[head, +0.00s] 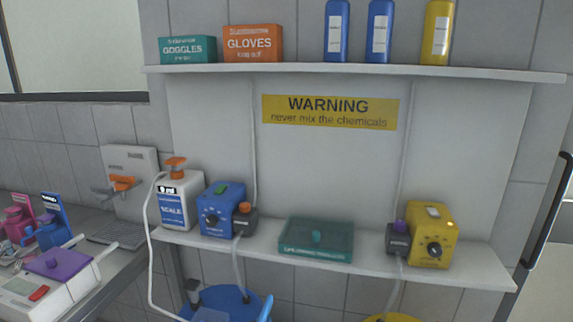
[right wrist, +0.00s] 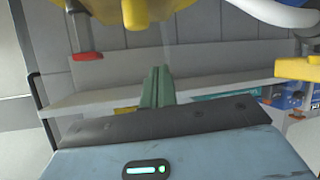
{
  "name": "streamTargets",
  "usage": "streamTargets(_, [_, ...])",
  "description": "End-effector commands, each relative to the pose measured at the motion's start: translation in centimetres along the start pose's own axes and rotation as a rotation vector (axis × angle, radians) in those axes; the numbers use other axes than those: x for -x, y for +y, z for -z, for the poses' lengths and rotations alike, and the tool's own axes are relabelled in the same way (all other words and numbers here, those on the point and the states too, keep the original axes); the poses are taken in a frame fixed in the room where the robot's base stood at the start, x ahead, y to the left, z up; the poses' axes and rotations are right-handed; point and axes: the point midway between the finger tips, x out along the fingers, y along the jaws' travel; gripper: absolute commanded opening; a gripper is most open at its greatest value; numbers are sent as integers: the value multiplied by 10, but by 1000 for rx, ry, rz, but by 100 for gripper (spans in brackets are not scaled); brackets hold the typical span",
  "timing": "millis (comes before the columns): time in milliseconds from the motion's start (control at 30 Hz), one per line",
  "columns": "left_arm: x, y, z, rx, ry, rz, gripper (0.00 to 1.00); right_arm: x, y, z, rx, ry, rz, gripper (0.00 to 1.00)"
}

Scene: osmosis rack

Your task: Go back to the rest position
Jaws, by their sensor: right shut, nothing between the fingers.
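In the right wrist view my right gripper (right wrist: 157,72) shows with its green fingers together and nothing between them. It points toward a shelf and a tiled wall, apart from everything. Neither gripper shows in the head view, and my left gripper is in no view.
The lower shelf (head: 470,270) holds a white scale bottle (head: 175,212), a blue pump (head: 215,210), a teal box (head: 318,250) and a yellow pump (head: 433,240). Boxes and bottles stand on the upper shelf (head: 350,72). A blue drum (head: 225,300) stands below.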

Motion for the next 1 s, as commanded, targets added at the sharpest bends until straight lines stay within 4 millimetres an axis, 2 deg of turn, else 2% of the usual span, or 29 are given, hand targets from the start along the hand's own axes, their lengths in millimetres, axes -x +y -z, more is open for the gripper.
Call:
streamTargets(33, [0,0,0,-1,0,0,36,12,-11,-30,4,-33,21,0])
streamTargets(200, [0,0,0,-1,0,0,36,57,-45,-113,13,-118,88,0])
streamTargets(300, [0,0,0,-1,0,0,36,93,-64,-158,13,-168,127,0])
streamTargets(433, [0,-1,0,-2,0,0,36,138,-84,-203,5,-224,167,0])
streamTargets(533, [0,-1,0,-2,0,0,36,164,-94,-224,0,-253,188,0])
streamTargets(667, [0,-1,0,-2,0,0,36,184,-102,-238,-5,-272,202,0])
streamTargets(1000, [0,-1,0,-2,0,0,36,188,-103,-241,-6,-277,206,0])
